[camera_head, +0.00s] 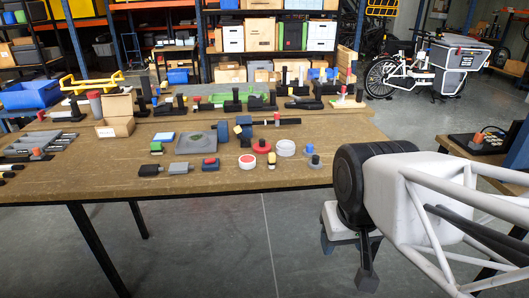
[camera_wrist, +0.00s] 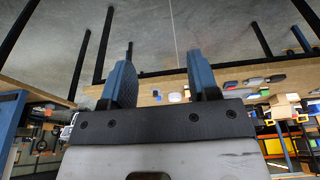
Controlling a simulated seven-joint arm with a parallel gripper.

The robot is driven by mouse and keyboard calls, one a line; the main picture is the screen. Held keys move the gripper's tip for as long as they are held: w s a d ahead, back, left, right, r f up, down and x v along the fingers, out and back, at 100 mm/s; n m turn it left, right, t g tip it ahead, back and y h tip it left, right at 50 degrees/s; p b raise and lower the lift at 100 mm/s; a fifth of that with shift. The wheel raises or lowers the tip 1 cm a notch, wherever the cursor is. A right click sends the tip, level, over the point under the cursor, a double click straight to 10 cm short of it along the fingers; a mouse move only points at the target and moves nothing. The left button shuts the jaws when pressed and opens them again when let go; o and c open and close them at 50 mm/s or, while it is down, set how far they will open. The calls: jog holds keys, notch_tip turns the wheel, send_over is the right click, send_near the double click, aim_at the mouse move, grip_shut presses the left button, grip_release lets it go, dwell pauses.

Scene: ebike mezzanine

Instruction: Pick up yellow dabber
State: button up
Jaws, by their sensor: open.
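I cannot single out the yellow dabber for sure. A small pale-yellow piece with a dark top (camera_head: 271,161) stands near the table's front edge in the head view, between a white-and-red round tin and a red round piece. Another small yellow patch (camera_head: 238,129) shows by a dark upright piece farther back. In the wrist view a tiny yellowish spot (camera_wrist: 157,93) lies at the table's edge. My gripper (camera_head: 347,258) hangs in front of the table, to the right, apart from everything. In the wrist view my gripper (camera_wrist: 163,78) has its two blue fingers spread with nothing between them.
The wooden table (camera_head: 100,185) is crowded with small tools and tins. A red round piece (camera_head: 262,146) and a white disc (camera_head: 286,148) lie near the front. A blue bin (camera_head: 30,95) and yellow-handled frame (camera_head: 92,82) stand at the back left. Floor before the table is clear.

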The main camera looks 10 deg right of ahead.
jog(key=shift+o, duration=0.4)
jog(key=w+r+m, duration=0.4)
jog(key=w, duration=1.1)
jog(key=m+g, duration=0.3)
jog(key=m, duration=1.1)
send_over(272, 154)
notch_tip(272, 154, down, 16)
jog(key=shift+s+r, duration=0.1)
jog(key=shift+f, duration=0.2)
